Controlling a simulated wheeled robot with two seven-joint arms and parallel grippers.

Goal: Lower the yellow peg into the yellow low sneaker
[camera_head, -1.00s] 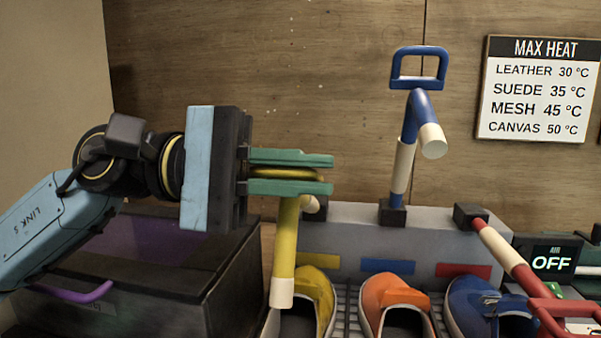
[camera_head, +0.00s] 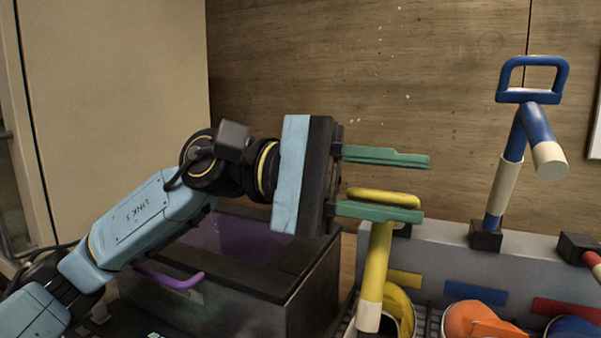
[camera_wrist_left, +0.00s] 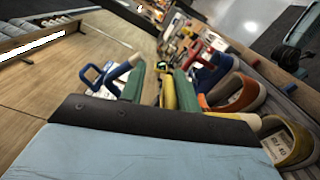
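The yellow peg (camera_head: 375,265) has a yellow handle on top and a white tip, and leans slightly. Its tip is at the opening of the yellow low sneaker (camera_head: 400,305); I cannot tell how far inside. The sneaker is cut off by the bottom edge of the head view and also shows in the left wrist view (camera_wrist_left: 290,142). My left gripper (camera_head: 385,183) is open, its green fingers apart above and below the handle. The handle lies close to the lower finger; I cannot tell whether they touch. My right gripper is not in view.
An orange sneaker (camera_head: 475,320) stands right of the yellow one, then a blue one (camera_head: 575,327). A grey machine (camera_head: 450,255) behind them carries a raised blue peg (camera_head: 510,160). A dark box with a purple handle (camera_head: 175,280) stands left, below my left arm.

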